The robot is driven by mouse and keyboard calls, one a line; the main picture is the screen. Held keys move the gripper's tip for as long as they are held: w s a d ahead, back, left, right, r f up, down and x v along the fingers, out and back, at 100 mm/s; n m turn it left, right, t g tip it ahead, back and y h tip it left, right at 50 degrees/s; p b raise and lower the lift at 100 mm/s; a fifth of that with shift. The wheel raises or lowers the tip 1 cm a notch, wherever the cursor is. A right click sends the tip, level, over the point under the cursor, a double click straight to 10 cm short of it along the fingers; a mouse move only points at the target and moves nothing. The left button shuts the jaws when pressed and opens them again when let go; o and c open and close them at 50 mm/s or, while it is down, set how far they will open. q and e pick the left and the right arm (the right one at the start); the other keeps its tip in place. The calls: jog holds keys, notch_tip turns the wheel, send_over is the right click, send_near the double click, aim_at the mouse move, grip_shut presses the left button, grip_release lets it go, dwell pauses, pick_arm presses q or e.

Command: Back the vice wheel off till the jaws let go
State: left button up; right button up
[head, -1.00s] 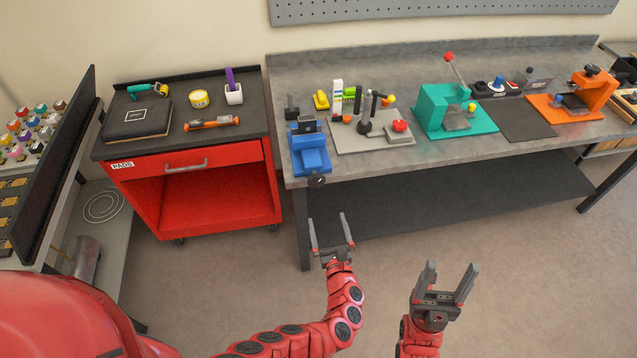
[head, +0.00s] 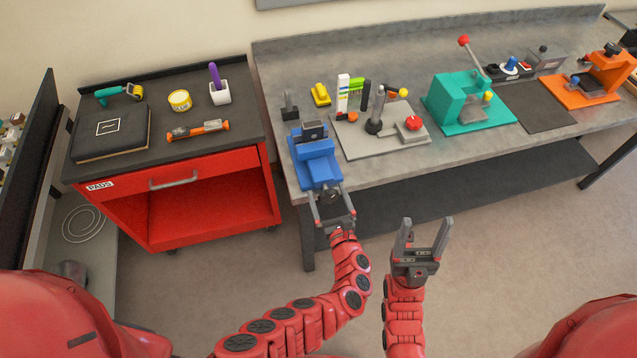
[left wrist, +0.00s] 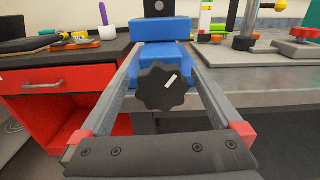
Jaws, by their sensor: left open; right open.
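The blue vice (head: 316,160) stands at the front left edge of the grey workbench. Its black lobed wheel (left wrist: 163,88) faces me in the left wrist view and bears a white mark slanting up to the right. My left gripper (head: 332,196) is open, its fingers reaching toward the vice front on either side of the wheel; I cannot tell that either finger touches it. In the head view the wheel is small and partly hidden by the gripper. The vice jaws (head: 313,130) hold a dark grey block. My right gripper (head: 428,222) is open and empty, in front of the bench.
A red cabinet (head: 212,165) with an open lower bay stands left of the vice. A grey plate (head: 360,142) with a red knob and posts lies right of the vice, then a teal press (head: 470,105). The floor before the bench is clear.

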pick_arm(q)
jog(key=shift+w, duration=0.1)
jog(key=shift+r, duration=0.1)
jog(key=shift+c, duration=0.7)
jog(key=c, duration=1.2)
